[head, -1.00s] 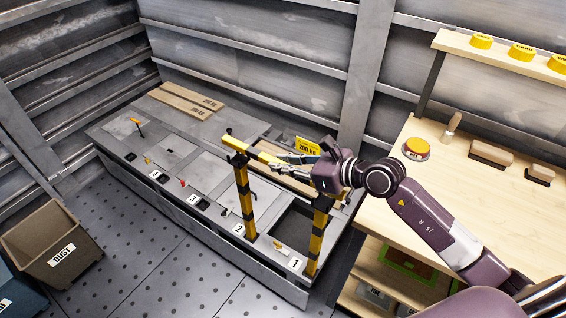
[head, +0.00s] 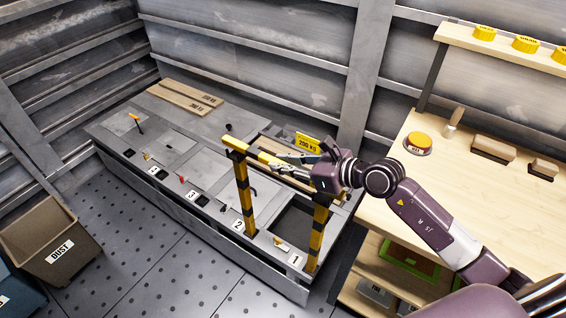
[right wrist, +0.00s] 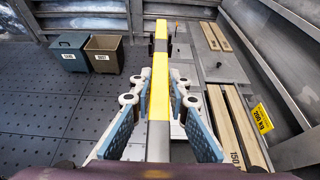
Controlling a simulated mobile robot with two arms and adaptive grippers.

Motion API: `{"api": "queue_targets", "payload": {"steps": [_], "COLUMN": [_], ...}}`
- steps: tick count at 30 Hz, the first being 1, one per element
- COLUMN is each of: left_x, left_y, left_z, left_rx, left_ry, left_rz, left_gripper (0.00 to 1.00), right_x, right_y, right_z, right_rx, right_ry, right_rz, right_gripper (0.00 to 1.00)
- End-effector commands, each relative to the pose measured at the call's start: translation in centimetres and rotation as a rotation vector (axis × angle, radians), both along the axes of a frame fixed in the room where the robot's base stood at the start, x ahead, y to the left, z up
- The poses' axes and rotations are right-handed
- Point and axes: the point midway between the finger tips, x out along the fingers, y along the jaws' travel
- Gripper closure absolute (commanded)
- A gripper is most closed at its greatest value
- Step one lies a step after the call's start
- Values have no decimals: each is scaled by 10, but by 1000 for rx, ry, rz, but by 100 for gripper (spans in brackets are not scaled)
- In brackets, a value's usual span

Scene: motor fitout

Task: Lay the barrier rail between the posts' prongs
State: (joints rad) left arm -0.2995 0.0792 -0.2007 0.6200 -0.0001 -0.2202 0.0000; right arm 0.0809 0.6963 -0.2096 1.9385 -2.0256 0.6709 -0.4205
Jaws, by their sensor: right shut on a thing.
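The yellow-and-black barrier rail (head: 236,144) is held by my right gripper (head: 285,160) above the pit bench. Its far end is at the top of the left striped post (head: 244,197); whether it touches or lies between the prongs is unclear. The right striped post (head: 317,238) stands upright below my gripper, its top hidden by the gripper and wrist. In the right wrist view, the rail (right wrist: 159,88) runs straight ahead between the blue-padded fingers of the right gripper (right wrist: 160,100). My left gripper is out of view.
A grey bench (head: 185,210) with numbered hatches and an open square hole (head: 290,222) lies under the rail. A yellow 200 kg sign (head: 307,143) stands behind the gripper. A dust bin (head: 50,243) stands at left.

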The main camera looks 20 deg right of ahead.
Motion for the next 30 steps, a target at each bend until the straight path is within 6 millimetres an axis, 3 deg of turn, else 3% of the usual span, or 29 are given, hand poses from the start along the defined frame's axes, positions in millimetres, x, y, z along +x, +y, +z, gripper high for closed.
{"api": "queue_targets", "payload": {"steps": [30], "left_x": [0], "left_y": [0], "left_z": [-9], "left_rx": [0], "left_ry": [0], "left_rz": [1], "left_gripper": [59], "right_x": [1], "right_y": [0], "right_z": [-12], "right_rx": [2], "right_ry": [-3], "right_rz": [-1], "right_gripper": [100]}}
